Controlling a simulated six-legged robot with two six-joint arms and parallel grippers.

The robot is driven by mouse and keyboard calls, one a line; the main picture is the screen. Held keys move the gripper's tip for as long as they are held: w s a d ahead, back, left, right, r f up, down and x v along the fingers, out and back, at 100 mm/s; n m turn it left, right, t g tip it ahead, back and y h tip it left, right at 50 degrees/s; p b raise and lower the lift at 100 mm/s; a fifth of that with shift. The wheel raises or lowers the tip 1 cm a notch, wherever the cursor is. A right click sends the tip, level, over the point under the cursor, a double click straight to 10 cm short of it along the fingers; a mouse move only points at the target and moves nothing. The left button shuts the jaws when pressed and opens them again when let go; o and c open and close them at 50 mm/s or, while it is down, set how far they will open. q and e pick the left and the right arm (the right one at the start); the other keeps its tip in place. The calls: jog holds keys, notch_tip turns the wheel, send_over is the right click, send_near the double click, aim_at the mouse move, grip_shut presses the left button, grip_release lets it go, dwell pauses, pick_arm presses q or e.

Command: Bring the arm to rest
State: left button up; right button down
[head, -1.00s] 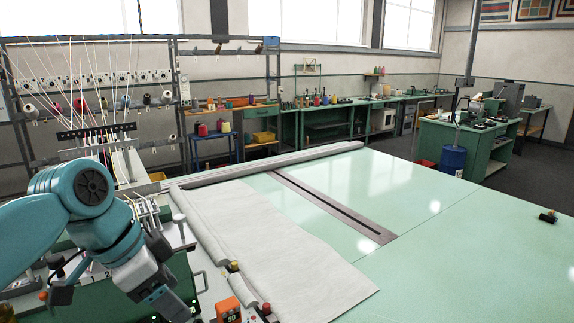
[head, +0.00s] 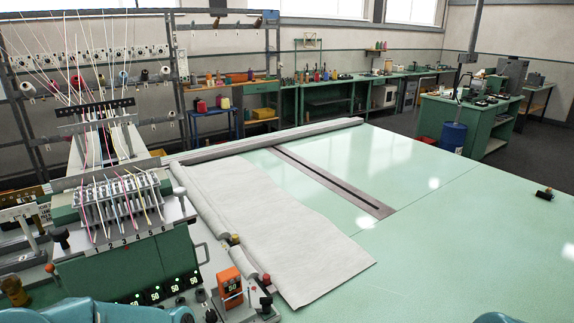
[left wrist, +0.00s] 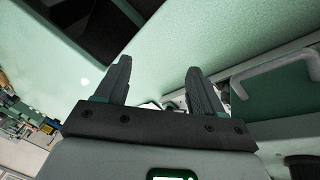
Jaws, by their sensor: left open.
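My left gripper (left wrist: 157,82) shows in the left wrist view with its two dark fingers apart and nothing between them. Beyond the fingers is a pale green surface, with a dark opening at the upper left. In the head view only teal parts of my own arms show along the bottom edge, and neither gripper is visible there. My right gripper is in neither view.
Grey-white cloth (head: 270,225) lies on the large green table (head: 460,240). An orange counter box (head: 230,287) stands at its front. The table's right side is largely clear.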

pick_arm(q)
jog(key=s+d+f+n+g, duration=0.15)
jog(key=s+f+n, duration=0.45)
jog(key=s+f, duration=1.1)
notch_tip(320, 180, down, 9)
jog(key=s+b, duration=0.2)
jog(key=b, duration=0.8)
jog(key=shift+r+t, duration=0.1)
jog(key=shift+t, duration=0.15)
